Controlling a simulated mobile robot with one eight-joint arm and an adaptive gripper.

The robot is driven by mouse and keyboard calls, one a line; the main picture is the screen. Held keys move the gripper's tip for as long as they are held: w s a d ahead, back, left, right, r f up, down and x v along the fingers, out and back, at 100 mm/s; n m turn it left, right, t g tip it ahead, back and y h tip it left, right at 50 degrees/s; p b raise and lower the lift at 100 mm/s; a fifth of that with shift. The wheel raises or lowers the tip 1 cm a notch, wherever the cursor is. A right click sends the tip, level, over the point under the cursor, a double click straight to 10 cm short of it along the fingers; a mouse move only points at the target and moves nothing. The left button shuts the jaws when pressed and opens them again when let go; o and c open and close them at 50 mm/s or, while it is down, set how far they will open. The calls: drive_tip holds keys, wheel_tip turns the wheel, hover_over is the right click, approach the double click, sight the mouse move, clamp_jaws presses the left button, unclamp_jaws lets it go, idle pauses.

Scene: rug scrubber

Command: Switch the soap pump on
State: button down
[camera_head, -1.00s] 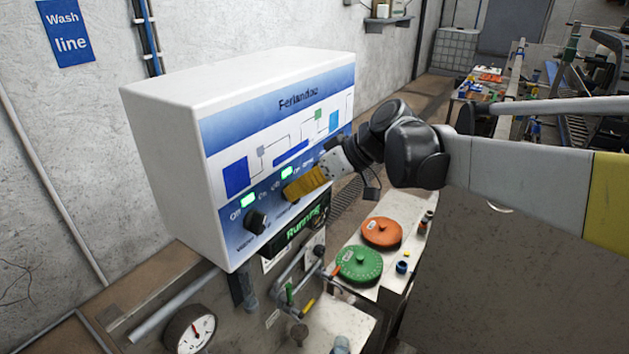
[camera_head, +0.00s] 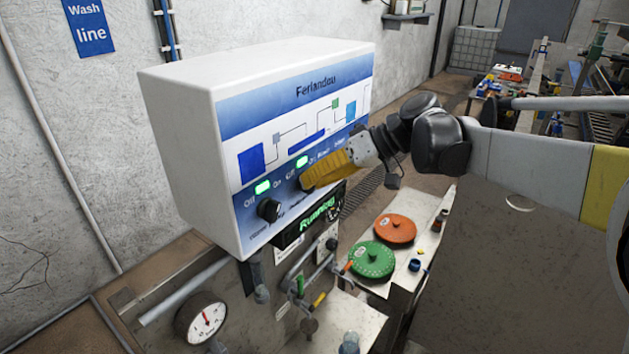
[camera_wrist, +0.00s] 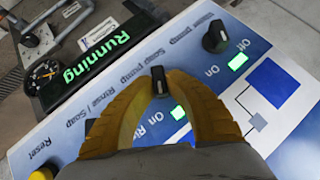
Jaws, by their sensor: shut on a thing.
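The white control box (camera_head: 185,130) has a blue and white front panel with black knobs. In the wrist view, the soap pump knob (camera_wrist: 159,76) sits between the tips of my yellow gripper fingers (camera_wrist: 160,88), which are shut on it. In the head view, my gripper (camera_head: 305,184) reaches the panel from the right and largely hides this knob. The green lamp by this knob (camera_head: 302,162) is lit; it is partly covered by a finger in the wrist view (camera_wrist: 178,112).
Another knob (camera_wrist: 215,37) with a lit green lamp (camera_wrist: 238,61) is beside it. A display (camera_head: 318,215) reads "Running". A yellow reset button (camera_wrist: 41,173) is at the wrist view's lower left.

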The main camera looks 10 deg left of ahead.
drive_tip(key=c, duration=1.4)
unclamp_jaws()
drive_tip(key=shift+a, duration=0.4)
drive_tip(key=v, duration=1.2)
drive_tip(key=p+v, duration=0.4)
drive_tip(key=v, duration=0.5)
drive_tip(key=shift+f, duration=0.1)
